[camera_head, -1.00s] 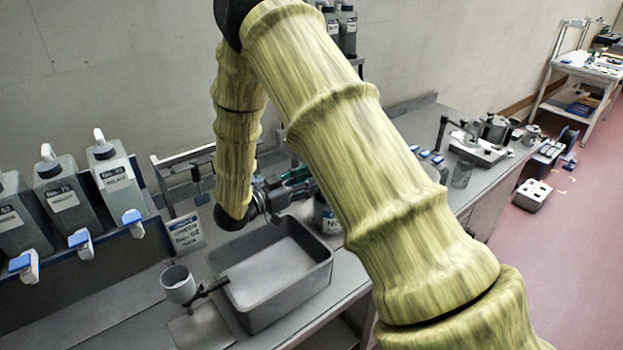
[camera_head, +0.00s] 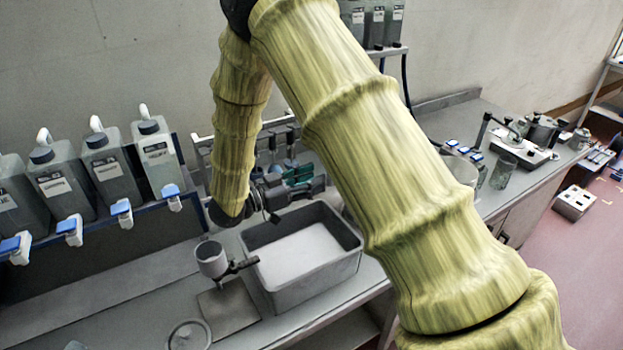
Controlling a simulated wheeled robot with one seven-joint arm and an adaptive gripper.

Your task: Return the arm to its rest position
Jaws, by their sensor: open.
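My arm (camera_head: 390,180), in a yellow-green ribbed cover, crosses the head view from the lower right to the top and bends down at the left. My gripper (camera_head: 312,185) points right, in front of the wall and at the back edge of a grey tray. It is small and partly lost among dark and green parts behind it. It is open, and I see nothing held in it.
The grey rectangular tray (camera_head: 285,297) stands on the bench, beside a small cup on a stand (camera_head: 212,260). Several labelled bottles (camera_head: 105,170) with blue-tipped spouts line the left rack. Glassware and a white device (camera_head: 520,152) stand right.

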